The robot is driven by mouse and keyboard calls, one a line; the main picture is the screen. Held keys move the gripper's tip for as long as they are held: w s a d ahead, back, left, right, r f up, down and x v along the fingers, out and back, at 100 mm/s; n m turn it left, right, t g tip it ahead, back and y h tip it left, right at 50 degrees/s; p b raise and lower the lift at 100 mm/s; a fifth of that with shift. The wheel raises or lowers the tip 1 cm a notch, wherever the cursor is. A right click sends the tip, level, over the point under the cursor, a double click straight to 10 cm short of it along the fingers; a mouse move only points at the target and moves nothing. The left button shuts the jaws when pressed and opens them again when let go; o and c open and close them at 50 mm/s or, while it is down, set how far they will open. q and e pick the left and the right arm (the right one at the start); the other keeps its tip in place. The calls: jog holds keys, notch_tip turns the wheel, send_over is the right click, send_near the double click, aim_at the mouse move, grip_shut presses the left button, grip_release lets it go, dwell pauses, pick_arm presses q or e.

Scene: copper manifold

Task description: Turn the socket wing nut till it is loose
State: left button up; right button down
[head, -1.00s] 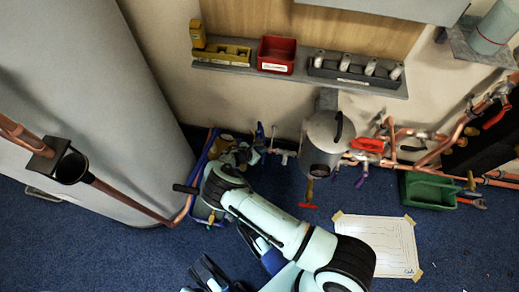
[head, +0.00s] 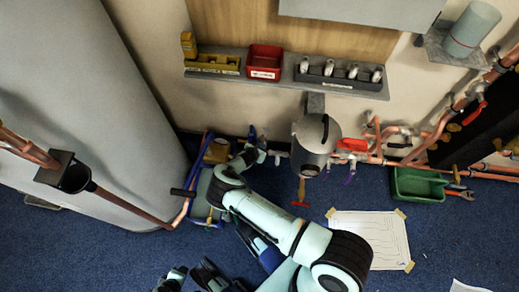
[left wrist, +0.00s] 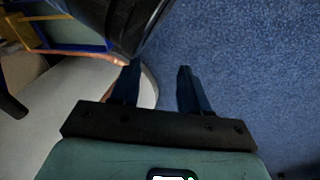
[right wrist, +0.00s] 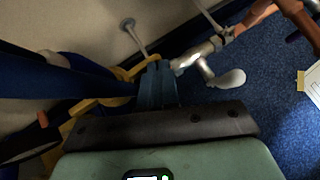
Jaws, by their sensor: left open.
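I cannot pick out the socket wing nut with certainty. My right arm reaches to the pipework left of the grey canister, and my right gripper (head: 254,152) is small and dark there in the head view. In the right wrist view, the right gripper's fingers (right wrist: 157,84) are together with no gap visible. They lie in front of a yellow part (right wrist: 125,75), beside a metal fitting with a pale rounded lever (right wrist: 226,78). My left gripper (left wrist: 157,88) is open with nothing between its fingers, over the blue floor. It shows low in the head view (head: 207,275).
The grey canister (head: 313,145) hangs on the wall with a red-handled valve (head: 300,203) below. A green crate (head: 418,186) stands right of it. A paper sheet (head: 368,238) lies on the floor. A large grey tank (head: 85,85) fills the left. Copper pipes (head: 480,95) run at right.

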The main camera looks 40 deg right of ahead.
pick_arm(q)
jog(key=shift+s+d+r+p, duration=0.1)
jog(key=shift+d+r+p, duration=0.2)
jog(key=shift+r+p, duration=0.25)
jog(key=shift+d+r+p, duration=0.25)
jog(key=shift+r+p, duration=0.05)
jog(key=shift+r, duration=0.35)
pick_arm(e)
jog(key=shift+w+d+n+t, duration=0.3)
jog(key=shift+d+n, duration=0.1)
jog(key=shift+d, duration=0.25)
jog(key=shift+w+d+n+t, duration=0.15)
jog(key=shift+d+n+t, duration=0.2)
jog(key=shift+d, duration=0.3)
jog(key=shift+a+f, duration=0.1)
